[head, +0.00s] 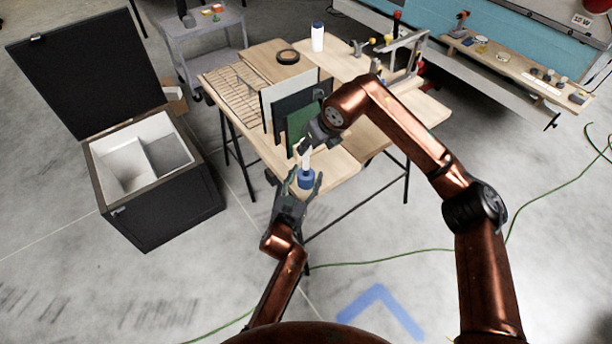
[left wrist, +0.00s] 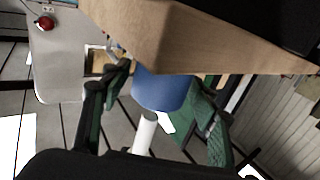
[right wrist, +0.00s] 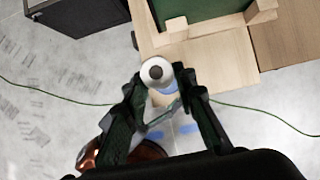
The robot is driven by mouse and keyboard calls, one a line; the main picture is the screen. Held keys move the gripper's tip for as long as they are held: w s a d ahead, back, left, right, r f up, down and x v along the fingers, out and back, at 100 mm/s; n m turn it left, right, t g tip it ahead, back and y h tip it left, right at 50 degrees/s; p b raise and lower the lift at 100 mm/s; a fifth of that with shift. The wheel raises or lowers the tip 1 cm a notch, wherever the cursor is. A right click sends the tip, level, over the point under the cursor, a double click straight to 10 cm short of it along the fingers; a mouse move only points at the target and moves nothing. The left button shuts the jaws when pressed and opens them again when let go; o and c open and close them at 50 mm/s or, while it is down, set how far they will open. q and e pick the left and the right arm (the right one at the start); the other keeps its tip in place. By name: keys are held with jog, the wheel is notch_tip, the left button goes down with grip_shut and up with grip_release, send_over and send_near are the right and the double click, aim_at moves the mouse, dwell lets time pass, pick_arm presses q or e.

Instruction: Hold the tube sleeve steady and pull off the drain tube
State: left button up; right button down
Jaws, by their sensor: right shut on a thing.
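The blue tube sleeve (head: 306,179) is at the table's near corner. The white drain tube (head: 306,159) stands up from it, and its round end (right wrist: 156,71) shows in the right wrist view. My left gripper (head: 304,184) has its fingers on both sides of the sleeve, spread apart; in the left wrist view the sleeve (left wrist: 162,88) lies between them with a gap on one side. My right gripper (head: 312,145) comes from above and is shut on the drain tube. Its fingers hide part of the tube.
The wooden table (head: 340,166) carries upright panels (head: 303,122), a black tape ring (head: 287,56) and a white bottle (head: 317,38). An open black cooler box (head: 160,208) stands left. A green cable (head: 390,257) crosses the floor.

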pick_arm(q)
jog(key=shift+o, duration=0.6)
jog(key=v, duration=1.2)
